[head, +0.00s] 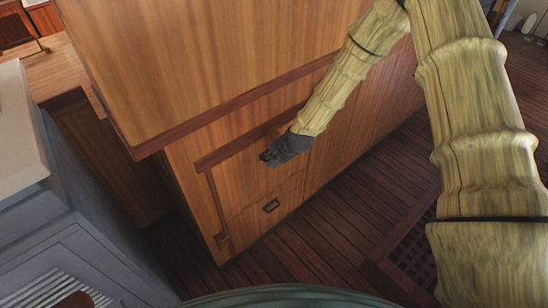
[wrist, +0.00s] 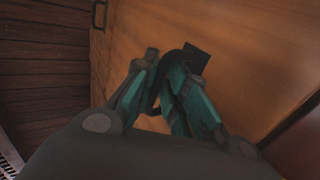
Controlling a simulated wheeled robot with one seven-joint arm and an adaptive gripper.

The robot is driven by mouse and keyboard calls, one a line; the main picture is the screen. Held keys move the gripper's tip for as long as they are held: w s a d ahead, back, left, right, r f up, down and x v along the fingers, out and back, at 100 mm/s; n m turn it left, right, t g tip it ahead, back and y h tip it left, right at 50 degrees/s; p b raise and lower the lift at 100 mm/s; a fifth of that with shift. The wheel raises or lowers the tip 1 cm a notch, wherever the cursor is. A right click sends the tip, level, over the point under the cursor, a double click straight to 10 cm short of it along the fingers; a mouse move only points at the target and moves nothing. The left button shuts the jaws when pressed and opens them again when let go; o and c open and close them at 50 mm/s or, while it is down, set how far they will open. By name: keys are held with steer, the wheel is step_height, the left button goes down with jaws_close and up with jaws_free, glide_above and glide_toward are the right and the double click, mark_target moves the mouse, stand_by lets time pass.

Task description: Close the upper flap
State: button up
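The upper flap (head: 236,176) is a wood panel on the side of the cabinet, below a dark red-brown trim strip. It looks upright and near flush with the front; I cannot tell if a small gap is left. My gripper (head: 266,157) is against or just in front of it, near its upper part. In the wrist view the teal fingers of my gripper (wrist: 172,58) point at the wood surface (wrist: 245,60). A dark piece lies around the fingertips; I cannot tell whether it is a handle or part of the fingers, or whether they grip anything.
A lower panel with a small dark handle (head: 271,205) is below the flap; a handle also shows in the wrist view (wrist: 98,15). The cabinet's top block (head: 200,60) overhangs the flap. A grey console (head: 60,240) stands at left. The plank floor (head: 325,215) is clear beside a dark grating (head: 412,245).

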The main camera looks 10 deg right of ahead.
steer(key=shift+w, duration=0.1)
steer(key=shift+s+d+r, duration=0.2)
steer(key=shift+d+r, duration=0.05)
steer(key=shift+r, duration=0.25)
steer(key=v, duration=1.1)
steer(key=shift+s+a+f, duration=0.1)
steer(key=shift+f, duration=0.05)
steer(key=s+d+f+n+g+h, duration=0.1)
steer(key=s+f+n+g, duration=0.3)
steer(key=s+f, duration=1.15)
steer(key=s+d+f+n+g+h, duration=0.1)
steer(key=s+d+f+n, duration=0.1)
steer(key=s, duration=1)
steer(key=s+d+f+n+h, duration=0.1)
steer(key=s+f+n, duration=0.4)
steer(key=s, duration=0.7)
steer(key=shift+d+f+n+g, duration=0.3)
steer(key=shift+d+g, duration=0.1)
steer(key=shift+d, duration=0.15)
steer(key=shift+w, duration=0.1)
